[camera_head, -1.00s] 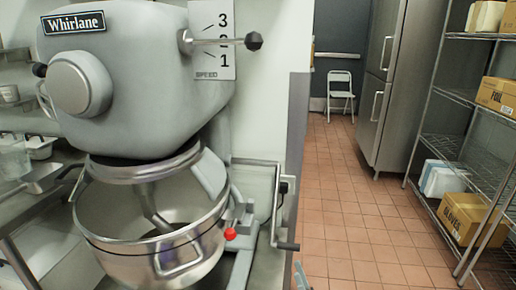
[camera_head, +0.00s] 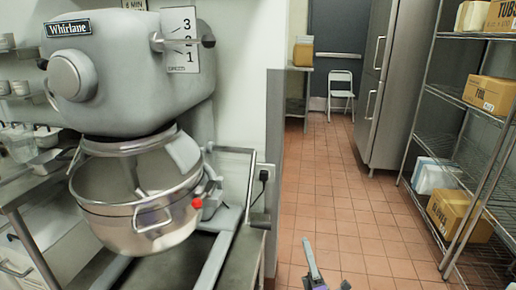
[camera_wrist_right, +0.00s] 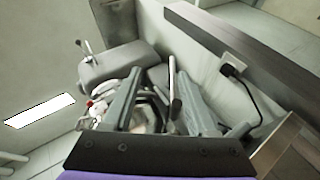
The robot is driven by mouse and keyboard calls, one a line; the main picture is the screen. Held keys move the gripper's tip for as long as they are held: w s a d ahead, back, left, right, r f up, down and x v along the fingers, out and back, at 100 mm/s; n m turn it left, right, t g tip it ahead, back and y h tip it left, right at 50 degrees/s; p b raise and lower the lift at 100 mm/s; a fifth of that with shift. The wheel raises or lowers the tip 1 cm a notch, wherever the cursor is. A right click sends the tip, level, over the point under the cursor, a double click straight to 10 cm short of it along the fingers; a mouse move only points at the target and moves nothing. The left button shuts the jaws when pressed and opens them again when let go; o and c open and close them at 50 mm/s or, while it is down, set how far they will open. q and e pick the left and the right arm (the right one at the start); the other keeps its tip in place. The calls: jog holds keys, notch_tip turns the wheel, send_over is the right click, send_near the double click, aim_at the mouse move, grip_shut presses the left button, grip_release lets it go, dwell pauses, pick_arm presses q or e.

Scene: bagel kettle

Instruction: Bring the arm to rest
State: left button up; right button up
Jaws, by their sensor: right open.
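My right gripper (camera_head: 328,284) shows at the bottom edge of the head view, right of the mixer's table and over the tiled floor. Only the tips of it are in the picture, and one finger points up. In the right wrist view its two fingers (camera_wrist_right: 155,105) stand apart with nothing held between them. The grey mixer (camera_head: 120,75) with its steel bowl (camera_head: 140,205) stands at the left, apart from the gripper. The wrist view shows the mixer (camera_wrist_right: 118,65) beyond the fingers. My left gripper is in neither view.
A steel table (camera_head: 165,272) carries the mixer. A wire shelf (camera_head: 468,115) with boxes stands at the far right. A white chair (camera_head: 341,90) and a steel fridge (camera_head: 380,90) are at the back. The tiled floor (camera_head: 345,200) between is clear.

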notch_tip(320, 180, up, 6)
jog(key=w+d+m+g+h, duration=0.3)
jog(key=m+h, duration=0.6)
jog(key=m, duration=0.2)
jog(key=s+f+m+g+h, duration=0.1)
jog(key=s+f+m+g, duration=0.45)
jog(key=s, duration=0.85)
jog(key=s+f+m+g+h+p, duration=0.1)
jog(key=s+f+m+g, duration=0.45)
jog(key=s, duration=0.85)
jog(key=s+f+m+g+h, duration=0.1)
jog(key=s+f+m+g, duration=0.2)
jog(key=s+m+g, duration=0.8)
pick_arm(q)
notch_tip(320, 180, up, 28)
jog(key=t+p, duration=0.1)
jog(key=p, duration=2.2)
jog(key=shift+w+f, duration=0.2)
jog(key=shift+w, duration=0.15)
pick_arm(e)
notch_tip(320, 180, up, 26)
jog(key=s+n+t, duration=0.2)
jog(key=n+t, duration=0.2)
jog(key=n, duration=0.1)
jog(key=shift+r+t, duration=0.15)
jog(key=shift+t, duration=0.15)
